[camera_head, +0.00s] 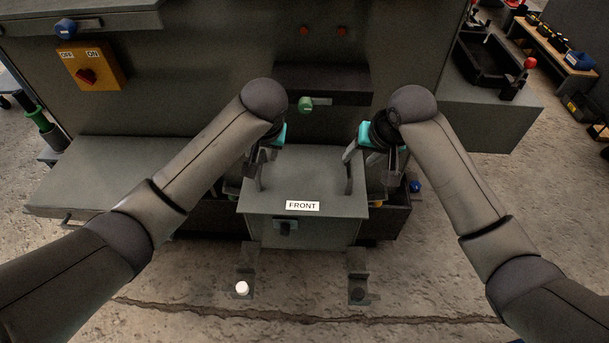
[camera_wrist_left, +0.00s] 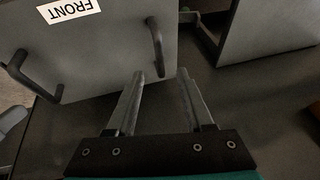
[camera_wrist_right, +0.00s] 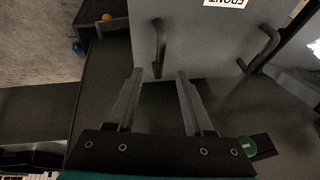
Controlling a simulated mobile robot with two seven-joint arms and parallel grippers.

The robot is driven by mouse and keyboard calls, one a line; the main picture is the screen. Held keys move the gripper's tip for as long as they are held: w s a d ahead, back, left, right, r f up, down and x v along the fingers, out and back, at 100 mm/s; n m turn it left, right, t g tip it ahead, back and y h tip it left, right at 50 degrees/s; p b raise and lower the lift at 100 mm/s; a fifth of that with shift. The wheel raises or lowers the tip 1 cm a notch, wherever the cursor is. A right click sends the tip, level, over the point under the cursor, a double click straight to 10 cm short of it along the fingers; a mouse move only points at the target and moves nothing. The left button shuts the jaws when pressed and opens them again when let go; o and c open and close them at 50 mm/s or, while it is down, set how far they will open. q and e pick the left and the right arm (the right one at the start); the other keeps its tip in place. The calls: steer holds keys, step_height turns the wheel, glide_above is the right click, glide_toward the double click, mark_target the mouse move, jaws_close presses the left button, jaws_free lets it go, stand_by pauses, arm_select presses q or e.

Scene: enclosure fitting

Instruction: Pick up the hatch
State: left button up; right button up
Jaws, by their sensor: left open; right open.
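The hatch (camera_head: 305,165) is a grey flat panel with a white FRONT label and two dark bar handles, lying at the centre of the head view. My left gripper (camera_head: 256,168) is open near its left handle. In the left wrist view the handle (camera_wrist_left: 154,42) stands just beyond and between the open fingertips (camera_wrist_left: 160,75). My right gripper (camera_head: 368,165) is open near the right handle (camera_head: 349,175). In the right wrist view that handle (camera_wrist_right: 159,45) also lies just ahead of the fingertips (camera_wrist_right: 160,74). Neither gripper clearly encloses a handle.
A large grey cabinet with a green knob (camera_head: 305,104) stands behind the hatch. An orange OFF/ON switch box (camera_head: 90,66) is at left. A dark bin (camera_head: 385,222) shows beside the hatch. A black tray (camera_head: 487,65) is at right. Two brackets (camera_head: 357,275) stand in front.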

mark_target(261, 161)
arm_select(q)
steer(key=shift+x, duration=4)
arm_select(e)
steer(key=shift+x, duration=4)
arm_select(q)
jaws_close()
arm_select(e)
jaws_close()
arm_select(q)
steer(key=shift+r, duration=0.1)
arm_select(e)
steer(key=shift+w+r, duration=0.1)
